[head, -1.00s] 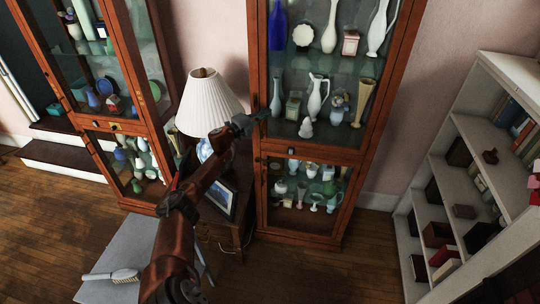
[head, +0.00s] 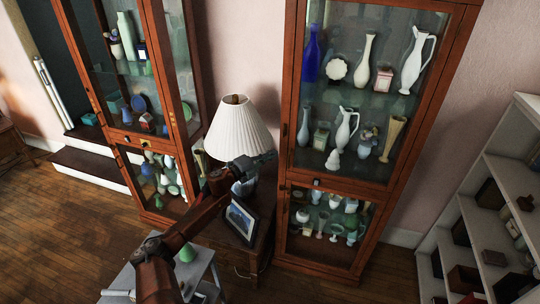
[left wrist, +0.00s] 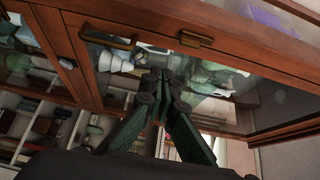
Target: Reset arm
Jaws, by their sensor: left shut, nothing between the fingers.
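My left arm reaches up from the bottom of the head view. My left gripper (head: 268,158) is at its end, in front of the lower part of the white pleated lamp (head: 238,128) and left of the right-hand glass cabinet (head: 296,120). In the left wrist view the left gripper's fingers (left wrist: 160,82) are together with nothing between them. Behind them are a wooden cabinet frame, handles and glass with pale ware inside. I cannot tell whether the fingertips touch the cabinet. My right gripper is in neither view.
A side table (head: 258,240) holds the lamp and a framed picture (head: 241,220). A second glass cabinet (head: 158,75) stands left, a white shelf (head: 475,215) right. A grey surface (head: 203,268) with a green cone (head: 187,253) lies near my arm. Wooden floor (head: 45,225) is clear at left.

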